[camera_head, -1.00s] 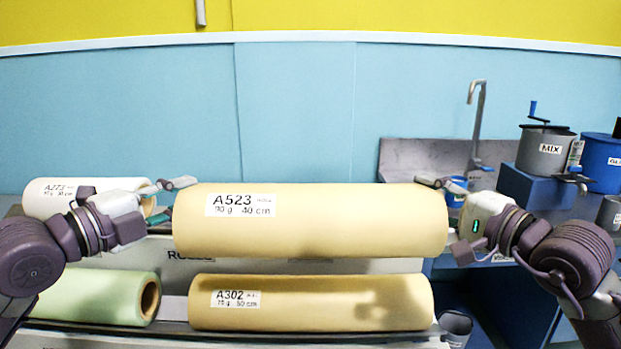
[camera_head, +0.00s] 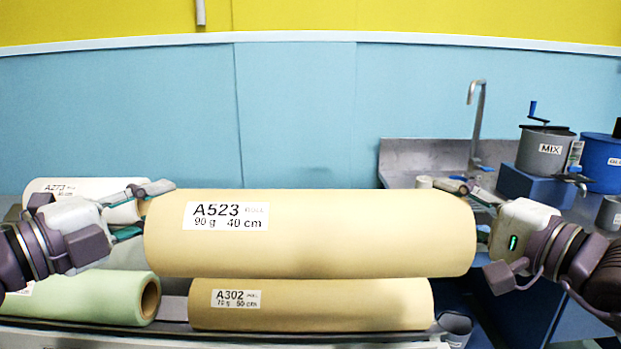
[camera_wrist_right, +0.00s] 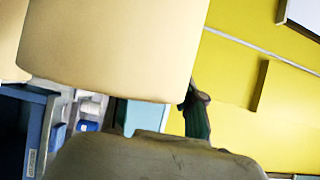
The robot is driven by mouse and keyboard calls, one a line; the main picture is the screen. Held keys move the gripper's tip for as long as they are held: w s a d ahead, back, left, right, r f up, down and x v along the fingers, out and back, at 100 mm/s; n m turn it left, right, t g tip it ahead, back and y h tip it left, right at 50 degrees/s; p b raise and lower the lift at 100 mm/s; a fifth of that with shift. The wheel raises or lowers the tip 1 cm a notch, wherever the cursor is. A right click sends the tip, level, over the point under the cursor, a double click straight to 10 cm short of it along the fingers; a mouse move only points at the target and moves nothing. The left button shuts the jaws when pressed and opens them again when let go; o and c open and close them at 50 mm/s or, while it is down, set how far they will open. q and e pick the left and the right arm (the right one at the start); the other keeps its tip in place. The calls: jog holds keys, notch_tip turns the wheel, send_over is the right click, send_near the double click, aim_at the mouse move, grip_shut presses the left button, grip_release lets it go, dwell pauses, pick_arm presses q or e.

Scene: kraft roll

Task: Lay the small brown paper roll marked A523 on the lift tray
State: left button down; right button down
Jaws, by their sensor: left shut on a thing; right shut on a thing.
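The brown paper roll marked A523 (camera_head: 310,235) is held level in the air between my two grippers, in front of and above the lower shelf. My left gripper (camera_head: 145,212) is shut on its left end, and my right gripper (camera_head: 482,215) is shut on its right end. In the right wrist view the roll's end (camera_wrist_right: 110,50) fills the upper left, and a dark green finger (camera_wrist_right: 196,115) shows beside it. I cannot make out the lift tray in these frames.
Another brown roll, A302 (camera_head: 310,318), lies on the shelf below the held roll. A green roll (camera_head: 95,298) lies left of it, and a white roll A273 (camera_head: 85,187) lies behind my left gripper. A sink (camera_head: 430,155), a MIX pot (camera_head: 545,150) and a blue container (camera_head: 605,165) stand at the right.

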pick_arm(q)
jog(key=shift+s+d, duration=0.15)
